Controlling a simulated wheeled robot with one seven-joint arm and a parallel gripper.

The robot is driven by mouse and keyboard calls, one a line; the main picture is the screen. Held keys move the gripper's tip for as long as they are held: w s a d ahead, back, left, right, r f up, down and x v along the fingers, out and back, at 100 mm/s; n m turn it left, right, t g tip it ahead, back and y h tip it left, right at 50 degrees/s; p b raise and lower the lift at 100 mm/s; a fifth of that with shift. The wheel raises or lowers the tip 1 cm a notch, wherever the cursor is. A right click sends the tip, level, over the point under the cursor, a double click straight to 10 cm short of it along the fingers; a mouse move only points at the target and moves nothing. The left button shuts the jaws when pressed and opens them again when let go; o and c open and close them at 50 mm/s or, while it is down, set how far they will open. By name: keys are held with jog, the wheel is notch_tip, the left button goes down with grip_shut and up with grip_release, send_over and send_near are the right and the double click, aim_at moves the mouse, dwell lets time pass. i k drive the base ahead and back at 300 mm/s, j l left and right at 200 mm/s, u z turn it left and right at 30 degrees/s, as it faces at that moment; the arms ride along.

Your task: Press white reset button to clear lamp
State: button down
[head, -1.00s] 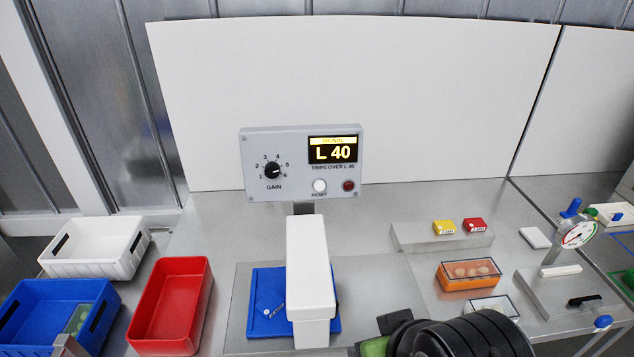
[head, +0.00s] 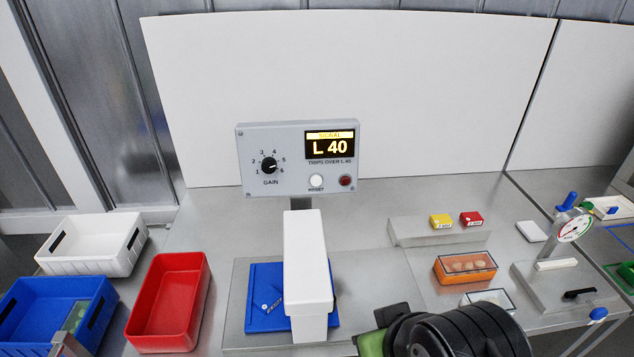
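The white reset button (head: 316,181) sits on the lower part of the grey control box (head: 246,160), above the word RESET. The lamp (head: 345,181) to its right is dark red and looks unlit. The display (head: 330,146) reads "SIGNAL" and "L 40", with "TRIPS OVER L 45" printed below. The black gain knob (head: 269,165) is left of the button, its pointer toward the right, near 6. My arm, black with a green part, shows at the bottom right of centre, well below the box. My gripper's fingers cannot be made out.
A white upright housing (head: 307,262) stands in front of the box over a blue tray (head: 262,318). Red (head: 137,318), white (head: 82,262) and blue (head: 28,300) bins are at left. An orange container (head: 468,275) and a gauge (head: 575,228) are at right.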

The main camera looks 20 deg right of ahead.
aim_at(316, 180)
jog(key=l+u, duration=0.2)
jog(key=u, duration=0.25)
jog(key=l+u, duration=0.15)
jog(key=u, duration=0.3)
jog(key=k+l+u, duration=0.1)
jog(key=u, duration=0.3)
jog(key=l+u, duration=0.2)
jog(key=u, duration=0.25)
jog(key=k+j, duration=0.05)
